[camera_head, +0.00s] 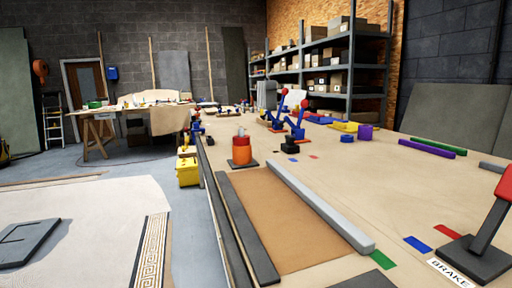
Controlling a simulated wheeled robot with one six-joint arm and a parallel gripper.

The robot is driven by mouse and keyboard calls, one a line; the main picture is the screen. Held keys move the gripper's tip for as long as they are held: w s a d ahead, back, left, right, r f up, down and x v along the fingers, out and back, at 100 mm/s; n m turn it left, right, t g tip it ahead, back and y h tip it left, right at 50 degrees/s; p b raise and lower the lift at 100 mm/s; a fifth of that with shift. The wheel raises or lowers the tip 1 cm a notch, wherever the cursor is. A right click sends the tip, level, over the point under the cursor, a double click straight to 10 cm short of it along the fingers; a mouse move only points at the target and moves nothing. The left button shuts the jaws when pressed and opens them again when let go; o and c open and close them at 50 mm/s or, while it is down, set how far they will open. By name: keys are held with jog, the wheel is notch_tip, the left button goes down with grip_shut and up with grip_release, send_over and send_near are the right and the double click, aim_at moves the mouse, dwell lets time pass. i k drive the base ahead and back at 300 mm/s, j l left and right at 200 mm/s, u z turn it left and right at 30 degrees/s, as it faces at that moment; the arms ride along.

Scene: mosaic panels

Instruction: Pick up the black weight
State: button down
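A small black block-like thing (290,146), possibly the black weight, sits on the long tan table (425,185) in the middle distance. It stands just in front of a blue lever stand with a red knob (298,120). It is too small to make out its exact shape. My gripper does not show in this view.
An orange cylinder (241,153) on a dark base stands left of the black thing. A grey bar (320,205) and a dark bar (246,225) flank a brown panel (285,215). A red-handled brake lever (487,235) stands at near right. A yellow box (188,172) sits beside the table.

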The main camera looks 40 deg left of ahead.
aim_at(290, 147)
jog(key=u, duration=0.9)
jog(key=i+j+z, duration=0.1)
jog(key=j, duration=0.2)
jog(key=i+j+z, duration=0.1)
jog(key=j, duration=0.25)
jog(key=i+j, duration=0.25)
jog(key=i+j+z, duration=0.15)
jog(key=j, duration=0.3)
jog(key=i+j+z, duration=0.1)
jog(key=j, duration=0.25)
jog(key=i+j+z, duration=0.1)
jog(key=j, duration=0.3)
jog(key=i+l+z, duration=0.1)
jog(key=i+z, duration=0.15)
jog(key=i, duration=0.5)
